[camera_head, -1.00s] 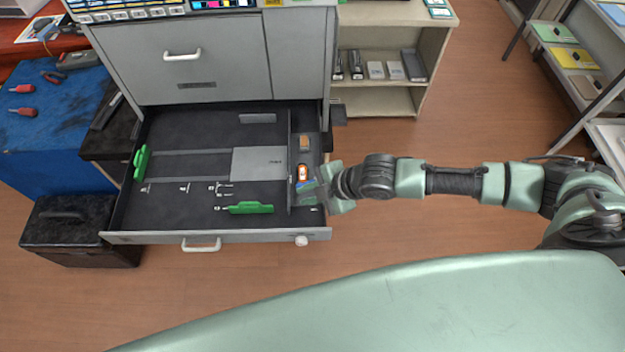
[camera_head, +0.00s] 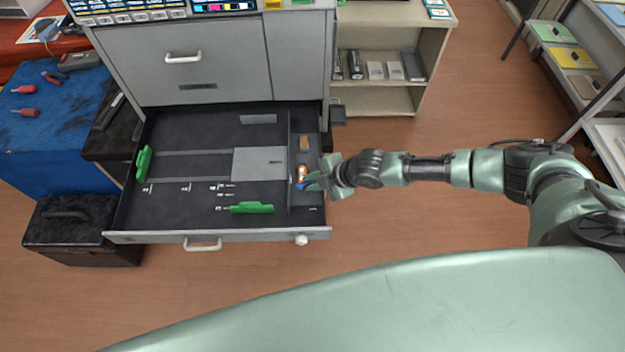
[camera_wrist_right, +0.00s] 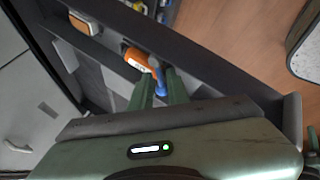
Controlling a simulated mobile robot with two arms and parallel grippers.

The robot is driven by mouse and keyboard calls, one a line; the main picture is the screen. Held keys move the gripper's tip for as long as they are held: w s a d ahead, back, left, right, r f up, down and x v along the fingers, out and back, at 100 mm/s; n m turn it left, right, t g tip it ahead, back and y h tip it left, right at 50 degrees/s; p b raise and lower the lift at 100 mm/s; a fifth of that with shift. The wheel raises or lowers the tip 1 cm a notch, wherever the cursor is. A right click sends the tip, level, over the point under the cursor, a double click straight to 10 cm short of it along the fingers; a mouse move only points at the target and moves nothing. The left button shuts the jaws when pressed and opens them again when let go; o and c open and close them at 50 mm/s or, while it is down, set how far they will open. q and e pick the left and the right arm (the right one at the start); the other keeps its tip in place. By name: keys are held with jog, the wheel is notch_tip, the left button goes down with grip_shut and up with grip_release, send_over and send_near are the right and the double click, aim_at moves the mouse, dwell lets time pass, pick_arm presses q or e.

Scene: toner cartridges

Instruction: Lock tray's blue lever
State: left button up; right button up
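The tray's blue lever (camera_head: 301,187) is at the right side of the open drawer, beside an orange part (camera_head: 302,172). In the right wrist view the blue lever (camera_wrist_right: 160,80) runs down from the orange part (camera_wrist_right: 137,58) into the gap between the green fingers. My right gripper (camera_head: 319,178) reaches in from the right over the drawer's right wall. In the right wrist view the fingers (camera_wrist_right: 159,80) lie one on each side of the lever, with little gap. I cannot tell whether they press on it. My left gripper is out of view.
The open drawer (camera_head: 122,236) holds green guides (camera_head: 250,208) and a grey plate (camera_head: 258,163). A second orange-brown block (camera_head: 304,143) sits behind the lever in the narrow side channel. A black box (camera_head: 68,235) stands left of the drawer.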

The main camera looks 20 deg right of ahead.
jog(key=shift+c, duration=0.3)
grip_shut()
jog(key=p, duration=0.1)
jog(key=m+p, duration=0.1)
jog(key=shift+a+r+t+h+p, duration=0.25)
jog(key=shift+a+t+h+p, duration=0.05)
jog(key=shift+m+h+p, duration=0.3)
jog(key=shift+m, duration=0.2)
jog(key=shift+w+f+m+t+h, duration=0.15)
jog(key=shift+w+m+t+h, duration=0.15)
jog(key=shift+m, duration=0.3)
jog(key=shift+o, duration=0.3)
grip_release()
